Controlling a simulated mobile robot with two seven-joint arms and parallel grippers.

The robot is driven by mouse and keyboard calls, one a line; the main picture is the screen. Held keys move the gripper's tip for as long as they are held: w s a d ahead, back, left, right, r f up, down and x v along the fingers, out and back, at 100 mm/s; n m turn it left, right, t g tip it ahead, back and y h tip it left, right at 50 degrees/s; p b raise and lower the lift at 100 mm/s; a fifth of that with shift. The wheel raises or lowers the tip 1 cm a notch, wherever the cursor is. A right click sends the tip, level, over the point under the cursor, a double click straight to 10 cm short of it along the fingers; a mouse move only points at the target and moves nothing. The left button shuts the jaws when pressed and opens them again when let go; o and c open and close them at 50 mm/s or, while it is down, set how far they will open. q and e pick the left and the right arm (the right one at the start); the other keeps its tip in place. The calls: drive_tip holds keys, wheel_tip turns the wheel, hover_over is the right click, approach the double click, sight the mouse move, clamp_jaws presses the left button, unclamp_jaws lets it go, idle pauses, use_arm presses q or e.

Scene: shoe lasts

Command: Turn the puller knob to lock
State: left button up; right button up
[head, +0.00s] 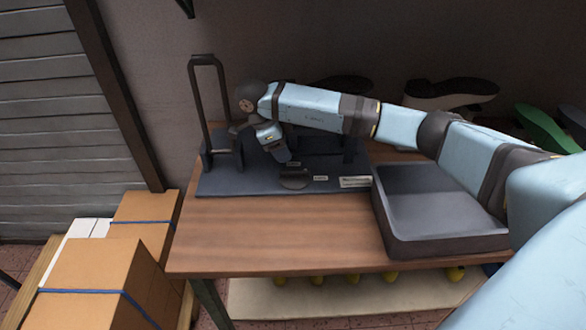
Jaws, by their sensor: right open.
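A dark puller machine stands on a flat dark base plate (240,182) at the back left of the table. A tall dark looped lever (194,105) rises at its left end. A small dark rounded part (293,179), perhaps the knob, sits near the plate's front, with small pale labels beside it. My right arm reaches in from the right across the machine. My right gripper (281,156) is open, points down, and is just above and behind the rounded part; I see no contact. The arm hides much of the machine's middle. My left gripper is not in view.
A grey empty tray (385,232) sits on the wooden table (270,240), right of the machine. Cardboard boxes (90,285) stand left of the table. The table's front left is clear.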

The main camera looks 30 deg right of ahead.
sight(295, 170)
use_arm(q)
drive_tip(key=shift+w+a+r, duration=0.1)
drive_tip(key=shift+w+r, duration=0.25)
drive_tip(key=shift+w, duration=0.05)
use_arm(e)
drive_tip(key=x, duration=0.7)
drive_tip(key=shift+d+f, duration=0.1)
drive_tip(key=shift+f, duration=0.3)
drive_tip(key=shift+c, duration=0.4)
clamp_jaws()
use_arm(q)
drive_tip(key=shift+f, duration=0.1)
